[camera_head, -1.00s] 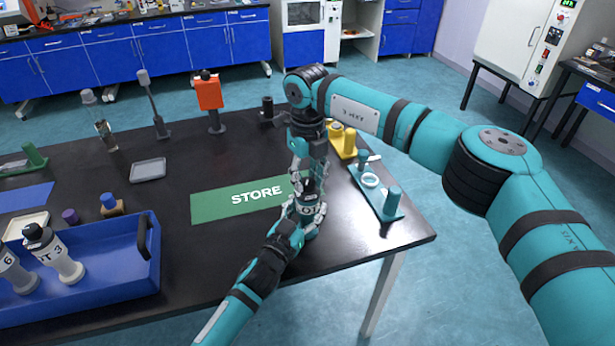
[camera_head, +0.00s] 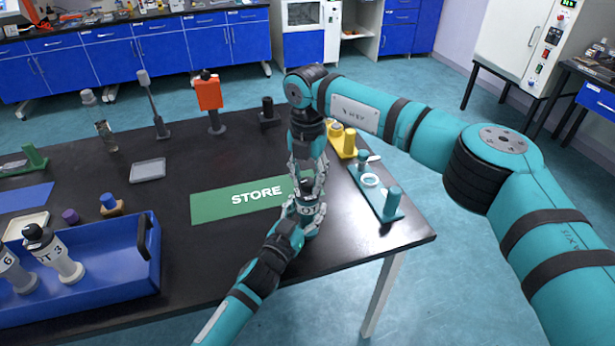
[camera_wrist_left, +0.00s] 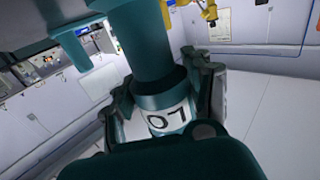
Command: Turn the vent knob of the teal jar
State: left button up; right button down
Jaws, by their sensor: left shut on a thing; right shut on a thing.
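In the left wrist view the jar's label (camera_wrist_left: 168,118) carries digits like 01. My left gripper (camera_head: 301,215) comes from the front and is shut around the jar's body, with fingers on both sides of the label. My right gripper (camera_head: 307,181) points down from above and is shut on the dark vent knob (camera_head: 307,187) at the jar's top. Its fingers partly hide the knob.
The green STORE mat (camera_head: 235,200) lies just left of the jar. A teal stand (camera_head: 382,202) and a yellow one (camera_head: 348,146) are to the right. A blue tray (camera_head: 120,285) with white bottles is at the front left. An orange device (camera_head: 209,95) stands behind.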

aim_at(308, 180)
jog(key=shift+w+d+r+m, duration=0.1)
jog(key=shift+w+m, duration=0.05)
jog(key=shift+m, duration=0.95)
pick_arm(q)
jog(key=shift+f, duration=0.1)
pick_arm(e)
jog(key=c, duration=0.9)
grip_release()
jog(key=shift+c, duration=0.2)
pick_arm(q)
jog(key=shift+c, duration=0.3)
pick_arm(e)
notch_tip(308, 180, up, 12)
